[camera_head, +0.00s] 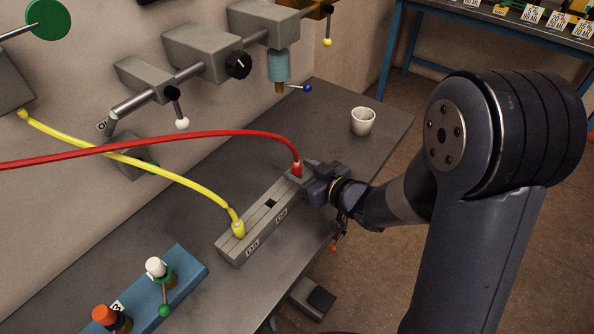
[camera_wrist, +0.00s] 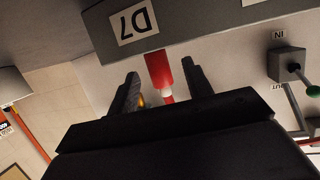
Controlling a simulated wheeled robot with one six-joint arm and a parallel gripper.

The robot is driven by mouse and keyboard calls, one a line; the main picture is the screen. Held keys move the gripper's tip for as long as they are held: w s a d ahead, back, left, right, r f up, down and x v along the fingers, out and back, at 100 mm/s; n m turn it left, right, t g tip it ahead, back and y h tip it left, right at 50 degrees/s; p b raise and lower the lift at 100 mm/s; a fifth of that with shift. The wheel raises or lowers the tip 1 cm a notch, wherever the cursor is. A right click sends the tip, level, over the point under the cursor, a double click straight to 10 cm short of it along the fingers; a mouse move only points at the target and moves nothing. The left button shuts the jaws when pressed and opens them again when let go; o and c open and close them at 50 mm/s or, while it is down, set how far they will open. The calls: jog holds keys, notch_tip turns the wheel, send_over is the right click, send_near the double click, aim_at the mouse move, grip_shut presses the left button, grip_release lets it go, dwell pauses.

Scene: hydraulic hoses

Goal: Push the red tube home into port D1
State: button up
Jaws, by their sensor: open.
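The red tube (camera_head: 190,138) arcs in from the left edge in the head view. Its end points down into the far end of the grey port block (camera_head: 262,222). In the wrist view the red tube end (camera_wrist: 158,68) meets the grey block (camera_wrist: 200,22) beside a white label that looks like D7 or D1. I cannot tell how deep it sits. My gripper (camera_head: 308,177) is at that end of the block. In the wrist view its fingers (camera_wrist: 162,82) are open, one each side of the tube, with gaps showing.
A yellow tube (camera_head: 170,180) ends in the block's near port; a dark square opening (camera_head: 271,204) lies between. A white cup (camera_head: 362,121) stands behind on the grey bench (camera_head: 330,110). A blue valve panel (camera_head: 185,278) is at front left. Grey fittings (camera_head: 205,50) line the wall.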

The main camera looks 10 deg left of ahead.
jog(key=x, duration=0.4)
jog(key=shift+p, duration=0.3)
jog(key=shift+c, duration=0.2)
grip_shut()
jog(key=shift+r, duration=0.2)
